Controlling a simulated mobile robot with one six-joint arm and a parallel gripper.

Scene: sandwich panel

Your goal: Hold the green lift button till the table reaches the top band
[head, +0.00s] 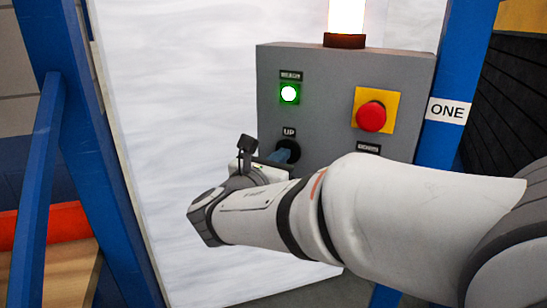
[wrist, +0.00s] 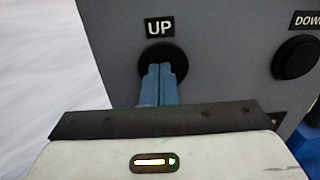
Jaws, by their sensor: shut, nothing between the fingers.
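The grey control box (head: 330,75) is on the blue post. Its UP button (head: 293,158) shows as a dark round rim under the UP label; the wrist view shows the rim (wrist: 178,50) too. The button's middle is hidden, so I cannot see its colour. My gripper (head: 284,152) is shut, its blue fingers (wrist: 160,68) side by side and empty. The fingertips overlap the UP button; I cannot tell whether they press it in. A green lamp (head: 290,93) glows above it. No lift table or top band is clearly identifiable.
A red mushroom button (head: 371,117) on a yellow plate sits right of the green lamp. A black DOWN button (wrist: 297,57) is right of UP. A lit beacon (head: 346,15) tops the box.

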